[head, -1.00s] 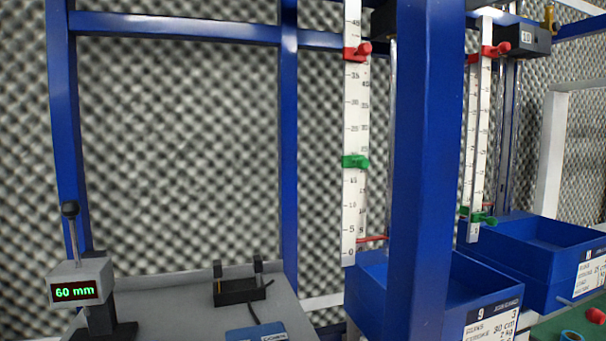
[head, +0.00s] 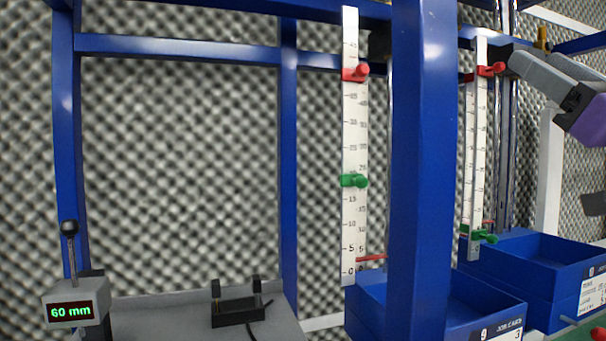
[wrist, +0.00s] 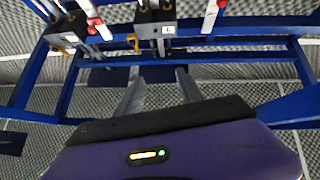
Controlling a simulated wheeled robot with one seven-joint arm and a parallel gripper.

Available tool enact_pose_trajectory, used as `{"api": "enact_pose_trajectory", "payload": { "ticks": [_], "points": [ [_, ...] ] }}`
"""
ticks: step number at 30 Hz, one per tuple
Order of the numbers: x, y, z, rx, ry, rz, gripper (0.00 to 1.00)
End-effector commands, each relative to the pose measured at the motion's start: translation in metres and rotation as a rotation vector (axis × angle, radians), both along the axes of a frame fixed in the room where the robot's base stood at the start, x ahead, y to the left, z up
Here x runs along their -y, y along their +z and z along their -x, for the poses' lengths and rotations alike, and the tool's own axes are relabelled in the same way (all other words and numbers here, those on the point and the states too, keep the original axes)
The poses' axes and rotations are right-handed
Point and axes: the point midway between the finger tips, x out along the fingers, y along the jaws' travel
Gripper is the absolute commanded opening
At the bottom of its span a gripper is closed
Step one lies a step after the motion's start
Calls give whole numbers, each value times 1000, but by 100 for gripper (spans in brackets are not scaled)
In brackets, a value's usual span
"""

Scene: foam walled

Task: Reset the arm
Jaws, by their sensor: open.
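My gripper (head: 534,60) shows at the upper right of the head view, with grey fingers and a purple body. It is raised near the right-hand white scale, above the blue bins. In the wrist view my gripper (wrist: 157,76) has its two fingers apart with nothing between them. Most of my arm is outside the head view.
A blue frame post (head: 420,170) stands in front. White scales (head: 350,220) with red and green sliders hang beside it. Blue bins (head: 562,250) stand below at the right. A display (head: 72,312) reading 60 mm and a black holder (head: 238,312) are at the lower left.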

Motion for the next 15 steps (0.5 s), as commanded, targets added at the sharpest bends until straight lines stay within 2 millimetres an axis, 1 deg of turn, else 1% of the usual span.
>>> {"api": "enact_pose_trajectory", "payload": {
  "ticks": [1, 4, 8, 9, 11, 12, 14, 15],
  "points": [
    [6, -25, -5, -1, -6, -34, 44],
    [15, -65, -8, 8, -30, -86, 44],
    [23, -120, -8, 7, -63, -143, 44],
    [24, -137, -7, 5, -74, -157, 44],
    [25, -163, -4, -1, -91, -177, 44],
    [25, -181, -1, -8, -103, -190, 44],
    [24, -207, 3, -20, -120, -205, 44],
    [23, -224, 7, -29, -131, -214, 44]
  ]
}}
